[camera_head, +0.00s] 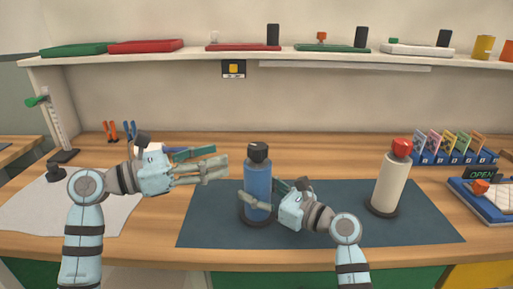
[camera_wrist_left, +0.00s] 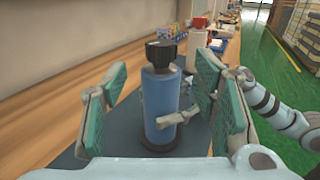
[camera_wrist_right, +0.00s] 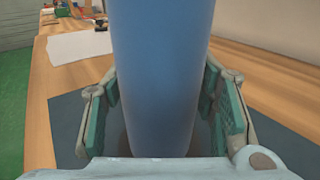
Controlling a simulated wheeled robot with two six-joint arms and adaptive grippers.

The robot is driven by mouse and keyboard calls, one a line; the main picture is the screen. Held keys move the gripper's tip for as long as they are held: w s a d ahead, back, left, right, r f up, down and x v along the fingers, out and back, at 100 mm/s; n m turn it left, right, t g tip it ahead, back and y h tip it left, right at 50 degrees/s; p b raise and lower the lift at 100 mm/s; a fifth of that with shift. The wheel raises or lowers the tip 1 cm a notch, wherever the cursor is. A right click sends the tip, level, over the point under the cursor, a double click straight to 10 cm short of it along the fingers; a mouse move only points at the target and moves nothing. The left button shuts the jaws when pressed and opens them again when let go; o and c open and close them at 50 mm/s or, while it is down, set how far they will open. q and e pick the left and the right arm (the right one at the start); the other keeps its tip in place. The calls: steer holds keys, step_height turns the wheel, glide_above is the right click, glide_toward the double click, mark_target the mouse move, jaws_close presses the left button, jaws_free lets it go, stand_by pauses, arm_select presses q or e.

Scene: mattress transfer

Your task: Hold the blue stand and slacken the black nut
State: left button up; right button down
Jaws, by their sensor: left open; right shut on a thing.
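The blue stand (camera_head: 258,188) stands upright on the dark mat, with the black nut (camera_head: 258,152) on its top. My right gripper (camera_head: 262,201) is shut on the lower part of the stand, with a finger on each side; the stand fills the middle of the right wrist view (camera_wrist_right: 160,75). My left gripper (camera_head: 215,166) is open and empty, to the left of the nut and near its height. In the left wrist view, the black nut (camera_wrist_left: 161,53) and the stand (camera_wrist_left: 161,105) show between the open left fingers, beyond their tips.
A white stand with a red top (camera_head: 390,180) stands on the right of the dark mat (camera_head: 330,228). A pale sheet (camera_head: 110,215) lies at the left. A shelf (camera_head: 180,53) with trays runs along the back. Blue card racks (camera_head: 455,158) stand at the right.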

mark_target(260, 145)
arm_select(q)
steer(key=x, duration=1.1)
steer(key=shift+d, duration=0.35)
steer(key=c, duration=1.2)
steer(key=n+t+y, duration=0.4)
steer(key=t, duration=0.1)
steer(key=shift+t, duration=0.3)
steer(key=shift+r+n+y, duration=0.1)
steer(key=shift+n+y, duration=0.2)
steer(key=shift+n, duration=0.1)
steer(key=shift+w+a, duration=0.1)
steer(key=shift+a, duration=0.05)
steer(key=o, duration=1.2)
